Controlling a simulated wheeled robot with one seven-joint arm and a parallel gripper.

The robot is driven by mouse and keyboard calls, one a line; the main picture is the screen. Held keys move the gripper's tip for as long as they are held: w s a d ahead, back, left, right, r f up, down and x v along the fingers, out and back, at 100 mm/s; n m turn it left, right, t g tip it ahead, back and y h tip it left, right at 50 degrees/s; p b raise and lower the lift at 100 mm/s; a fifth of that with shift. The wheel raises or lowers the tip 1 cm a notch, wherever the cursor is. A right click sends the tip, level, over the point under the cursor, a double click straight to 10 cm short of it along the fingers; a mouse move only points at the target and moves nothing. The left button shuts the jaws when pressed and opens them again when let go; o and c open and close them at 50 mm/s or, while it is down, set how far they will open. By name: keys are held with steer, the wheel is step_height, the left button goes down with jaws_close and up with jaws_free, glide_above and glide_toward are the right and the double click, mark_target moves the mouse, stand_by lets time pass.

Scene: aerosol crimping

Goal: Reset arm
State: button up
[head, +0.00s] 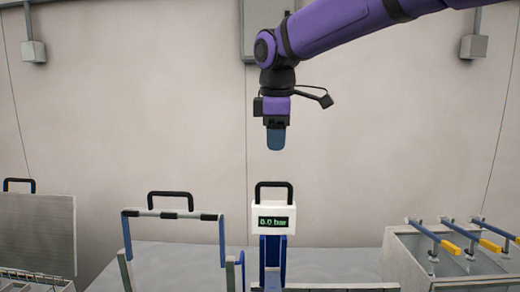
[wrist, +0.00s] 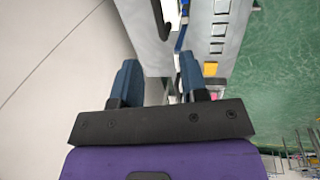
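My gripper (head: 276,141) hangs from the purple arm in the upper middle of the head view, pointing down. It is above the white gauge box, with a clear gap between them. In the wrist view its two blue fingers (wrist: 159,84) stand apart with nothing held between them. The white gauge box (head: 273,217) has a black handle on top and a display reading 0.0 bar. It sits on a blue stand (head: 272,262) at the lower middle.
A grey frame with a black handle (head: 172,214) stands left of the gauge box. A grey panel (head: 40,232) stands at far left. A grey bin (head: 408,262) with yellow-handled blue tools (head: 450,247) is at right. A pale wall (head: 150,110) is behind; a green floor (wrist: 275,80) shows in the wrist view.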

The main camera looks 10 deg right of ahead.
steer(key=s+d+m+t, duration=0.1)
steer(key=s+d+m, duration=0.6)
steer(key=s+d, duration=0.45)
steer(key=s+d+f+m+t, duration=0.1)
steer(key=s+d+f+m, duration=0.2)
steer(key=s, duration=0.4)
steer(key=s+d+f+m+t, duration=0.1)
steer(key=s+d+f+m, duration=0.2)
steer(key=s+f+m, duration=0.2)
steer(key=s+f, duration=0.1)
steer(key=s, duration=0.2)
steer(key=shift+d, duration=0.2)
